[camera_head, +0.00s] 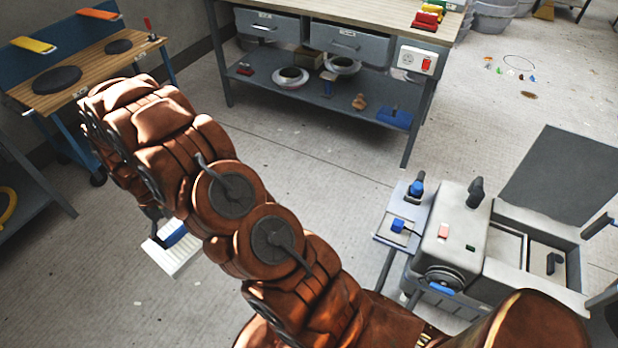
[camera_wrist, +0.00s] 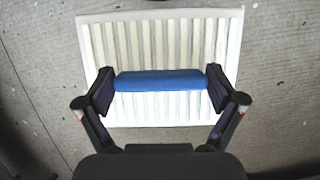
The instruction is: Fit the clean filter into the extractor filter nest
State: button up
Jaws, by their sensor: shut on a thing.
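The clean filter (camera_wrist: 160,40) is a white pleated rectangular panel with a blue bar handle (camera_wrist: 160,81). In the wrist view, my gripper (camera_wrist: 160,84) has a finger at each end of this handle and is shut on it. In the head view, the filter (camera_head: 176,256) hangs above the open floor at left, partly hidden behind my brown arm. A pale grey machine (camera_head: 455,235) stands at lower right, with a rectangular opening in its top. I cannot tell for certain whether that opening is the extractor filter nest.
A dark flat panel (camera_head: 560,175) stands tilted behind the machine. A workbench (camera_head: 345,22) with drawers and a loaded lower shelf stands at the back. A wooden-topped trolley (camera_head: 95,65) stands at upper left. The floor between them is mostly clear.

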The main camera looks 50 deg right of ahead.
aim_at(482, 247)
jog(key=u, duration=0.7)
jog(key=k, duration=1.3)
jog(key=z, duration=2.45)
